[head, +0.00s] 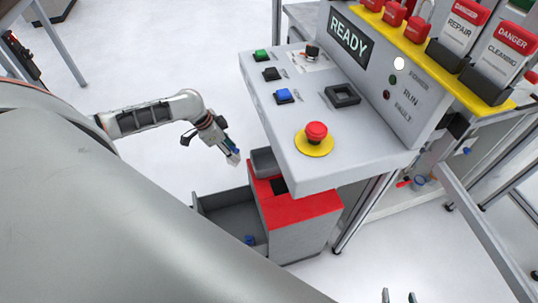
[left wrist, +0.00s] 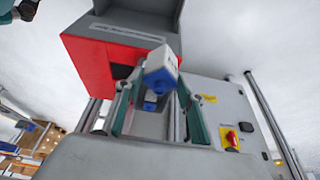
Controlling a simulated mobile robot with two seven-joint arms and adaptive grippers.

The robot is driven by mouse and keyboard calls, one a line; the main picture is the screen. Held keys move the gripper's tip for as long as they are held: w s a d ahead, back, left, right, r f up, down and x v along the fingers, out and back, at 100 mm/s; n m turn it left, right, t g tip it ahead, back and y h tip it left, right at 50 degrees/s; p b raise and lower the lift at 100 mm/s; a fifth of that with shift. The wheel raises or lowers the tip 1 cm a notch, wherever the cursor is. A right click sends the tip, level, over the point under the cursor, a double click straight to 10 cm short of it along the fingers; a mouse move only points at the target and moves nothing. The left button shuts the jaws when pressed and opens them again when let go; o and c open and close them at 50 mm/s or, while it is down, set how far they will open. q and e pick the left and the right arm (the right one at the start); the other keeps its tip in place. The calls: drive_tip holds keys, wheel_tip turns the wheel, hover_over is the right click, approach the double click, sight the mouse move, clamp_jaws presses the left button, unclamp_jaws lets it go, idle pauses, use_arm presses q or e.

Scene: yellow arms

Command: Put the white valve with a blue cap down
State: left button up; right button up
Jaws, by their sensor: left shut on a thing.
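The white valve with a blue cap (head: 234,159) is at the tips of my left gripper (head: 229,153). In the left wrist view the valve (left wrist: 162,66) shows its white body and blue cap, tilted, between the fingertips of the left gripper (left wrist: 155,88), which is shut on it. The gripper holds it above the floor, left of the red-topped grey cabinet (head: 305,206) and near the grey open bin (head: 213,203). Only the two fingertips of my right gripper (head: 398,297) show at the bottom edge of the head view; they are apart with nothing visible between them.
A small blue item (head: 249,240) lies in the open bin. A small grey container (head: 264,162) sits at the cabinet's back. The control panel (head: 305,95), with a red button (head: 316,131), overhangs the cabinet. Pale floor is clear left of the bin.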

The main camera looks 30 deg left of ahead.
use_arm(q)
drive_tip(key=w+d, duration=0.8)
drive_tip(key=w, duration=0.1)
drive_tip(key=shift+w+d+f+b, duration=0.1)
drive_tip(key=shift+f+b, duration=0.2)
drive_tip(key=shift+f, duration=0.85)
drive_tip(key=shift+w+a+f+b, duration=0.15)
drive_tip(key=shift+f+b, duration=0.1)
drive_tip(key=shift+f, duration=0.95)
drive_tip(key=shift+w+d+f+b, duration=0.15)
drive_tip(key=shift+f+b, duration=0.15)
drive_tip(key=shift+f, duration=0.85)
drive_tip(key=shift+s+f, duration=0.1)
drive_tip(key=o, duration=0.8)
drive_tip(key=shift+o, duration=0.2)
